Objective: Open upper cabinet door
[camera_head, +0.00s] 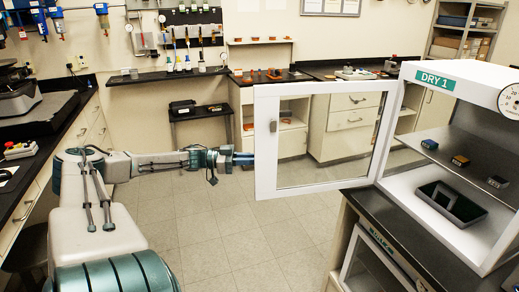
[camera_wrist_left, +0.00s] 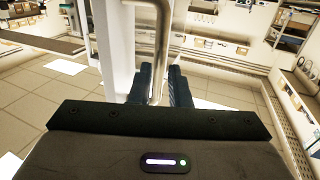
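The upper cabinet (camera_head: 425,75), labelled DRY 1, stands at the right with its front uncovered. Its white-framed glass door (camera_head: 325,189) is swung out to the left, well away from the opening. My left gripper (camera_head: 243,158) is at the door's free edge in the head view, its tips partly hidden by the frame. In the left wrist view, a curved metal bar handle (camera_wrist_left: 162,30) runs down between the two dark fingers (camera_wrist_left: 163,88), beside the white door edge (camera_wrist_left: 116,45). I cannot tell whether the fingers grip the bar or only surround it. My right gripper is not in view.
Inside the cabinet are small blocks on a shelf (camera_head: 466,163) and a dark tray (camera_head: 452,203). A lower glass-fronted cabinet (camera_head: 375,268) sits beneath the black counter. The tiled floor (camera_head: 215,235) left of the door is clear. Benches line the walls.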

